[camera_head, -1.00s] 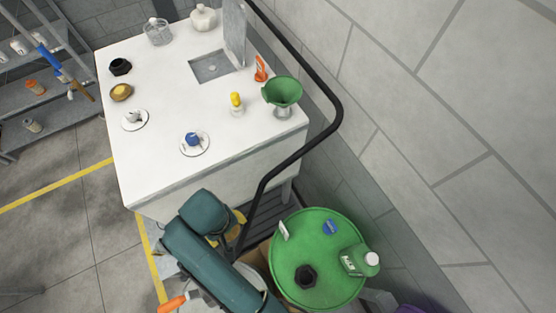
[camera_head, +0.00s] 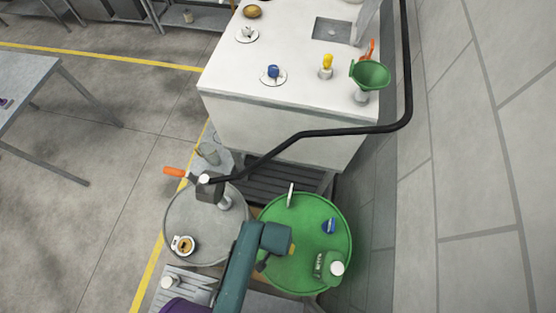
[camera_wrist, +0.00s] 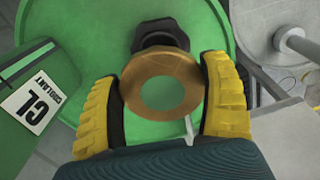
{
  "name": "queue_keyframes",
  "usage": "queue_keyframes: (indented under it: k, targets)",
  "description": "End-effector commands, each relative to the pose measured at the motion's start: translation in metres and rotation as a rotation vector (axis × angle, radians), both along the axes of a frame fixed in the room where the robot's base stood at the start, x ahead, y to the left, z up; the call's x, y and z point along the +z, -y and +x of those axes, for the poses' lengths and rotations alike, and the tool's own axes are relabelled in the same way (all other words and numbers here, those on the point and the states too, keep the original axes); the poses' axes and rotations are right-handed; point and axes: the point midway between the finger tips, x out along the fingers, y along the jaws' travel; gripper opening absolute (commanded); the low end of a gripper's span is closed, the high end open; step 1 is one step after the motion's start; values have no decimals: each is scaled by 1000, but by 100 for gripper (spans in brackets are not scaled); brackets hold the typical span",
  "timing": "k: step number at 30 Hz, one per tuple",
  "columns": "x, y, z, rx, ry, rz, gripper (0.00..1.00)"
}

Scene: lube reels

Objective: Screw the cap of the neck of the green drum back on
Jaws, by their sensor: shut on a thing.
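The green drum (camera_head: 309,218) stands below the white table in the head view. Its black neck (camera_wrist: 160,36) shows at the top of the wrist view; my arm hides it in the head view. My gripper (camera_wrist: 163,102) has yellow fingers shut on a brown, ring-faced cap (camera_wrist: 137,80) with a green centre. I cannot tell whether that centre is a hole. The cap overlaps the neck's near part in the picture; whether they touch is unclear. In the head view my gripper (camera_head: 290,249) is over the drum's lower left part.
On the drum lid are a green coolant bottle (camera_head: 322,266), a blue item (camera_head: 329,226) and an upright white tag (camera_head: 290,195). A grey drum (camera_head: 190,218) with a pump stands at left.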

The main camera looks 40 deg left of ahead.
Motion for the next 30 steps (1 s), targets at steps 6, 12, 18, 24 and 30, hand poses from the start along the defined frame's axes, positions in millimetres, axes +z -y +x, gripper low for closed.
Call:
queue_keyframes:
  k: [6, 12, 18, 24, 30]
  targets:
    - [3, 1, -1, -2, -2, -1, 40]
    - [-13, 1, -1, -2, -1, 0, 40]
    - [-26, 1, -1, -2, -2, -1, 40]
    - [-39, 1, -1, -2, 0, 0, 40]
    - [-51, 1, -1, -2, -2, -1, 40]
